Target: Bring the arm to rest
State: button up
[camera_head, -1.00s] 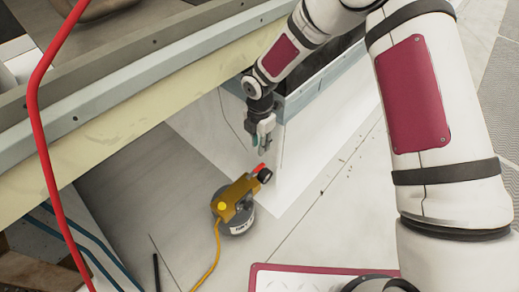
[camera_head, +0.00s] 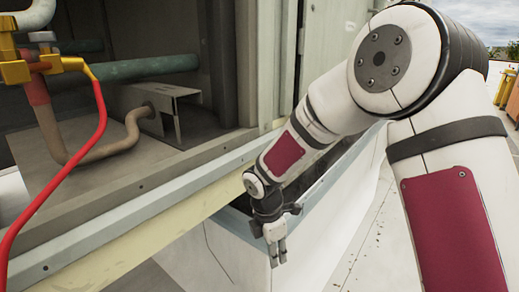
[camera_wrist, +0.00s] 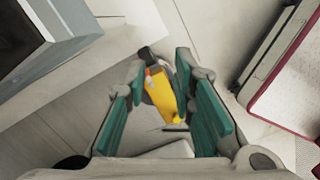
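My gripper (camera_head: 277,262) hangs from my bent arm beside the blue-grey edge of the cooler cabinet (camera_head: 85,243) in the head view, fingers pointing down. In the wrist view my gripper (camera_wrist: 160,112) shows its two teal-padded fingers spread apart, with nothing held. A yellow device with a dark knob and a red part (camera_wrist: 163,95) shows between the fingers, further off on the floor. It is out of the head view.
The cabinet is open, with pipes and a metal bracket (camera_head: 165,100) inside. A red hose (camera_head: 75,160) runs down at the left from brass fittings (camera_head: 15,70). Pale floor (camera_head: 370,240) is clear.

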jog(key=s+d+r+m+h, duration=0.1)
jog(key=s+d+r+m, duration=0.6)
jog(key=r, duration=0.3)
jog(key=s+d+r+m, duration=0.5)
jog(key=s+d+r, duration=0.1)
jog(key=s+r, duration=0.25)
jog(key=s+d+r+m+y, duration=0.1)
jog(key=s+r+m, duration=0.1)
jog(key=s+m, duration=0.6)
jog(key=s+d+r+m+y, duration=0.1)
jog(key=s+m+y, duration=0.15)
jog(key=s, duration=0.95)
notch_tip(320, 180, up, 34)
jog(key=t+p, duration=0.3)
jog(key=p, duration=2.8)
jog(key=shift+s+d+f+t+h+p, duration=0.15)
jog(key=shift+s+d+t+h+p, duration=0.1)
jog(key=shift+d+t+h+p, duration=0.15)
jog(key=shift+a, duration=0.1)
